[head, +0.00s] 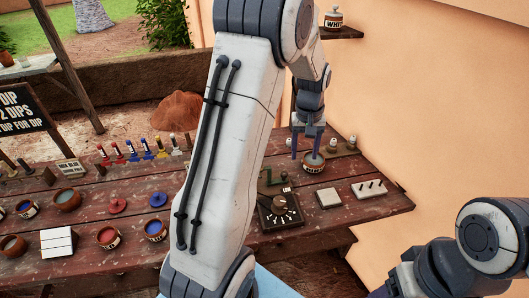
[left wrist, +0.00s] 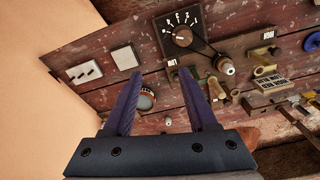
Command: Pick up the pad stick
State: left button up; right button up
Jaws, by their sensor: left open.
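My left gripper (head: 306,152) is open and empty, pointing down over the right back part of the wooden bench. In the left wrist view its two fingers (left wrist: 158,76) are spread apart with bare planks between their tips. A small round jar (head: 314,162) with a banded label stands just below the fingers in the head view. The jar also shows near the left finger in the left wrist view (left wrist: 147,99). I cannot tell for sure which piece is the pad stick. My right gripper is out of view; only part of its arm shows at lower right.
A dial box (head: 280,209), a pale square block (head: 328,198) and a white plate with pegs (head: 370,188) lie on the bench (head: 370,213). Coloured pots and brushes stand at the left. An orange wall (head: 440,110) bounds the right. My left arm hides the bench's middle.

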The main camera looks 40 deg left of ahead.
pick_arm(q)
jog(key=a+f+n, duration=0.1)
jog(key=a+n, duration=0.1)
jog(key=a, duration=0.3)
jog(key=a+f+n+p, duration=0.1)
jog(key=a+f, duration=0.1)
jog(key=a, duration=0.4)
jog(key=a+f+n, duration=0.1)
jog(key=a+n, duration=0.1)
jog(key=a, duration=0.3)
jog(key=shift+w+a+f+n, duration=0.25)
jog(key=shift+f+n, duration=0.05)
jog(key=shift+f, duration=0.05)
jog(key=f, duration=0.1)
jog(key=f+p, duration=0.1)
jog(key=f, duration=0.1)
jog(key=f+p, duration=0.1)
jog(key=shift+a+f, duration=0.25)
jog(key=shift+f, duration=0.3)
notch_tip(320, 180, down, 4)
jog(key=p, duration=0.3)
jog(key=shift+w+d+f, duration=0.15)
jog(key=shift+f, duration=0.55)
grip_shut()
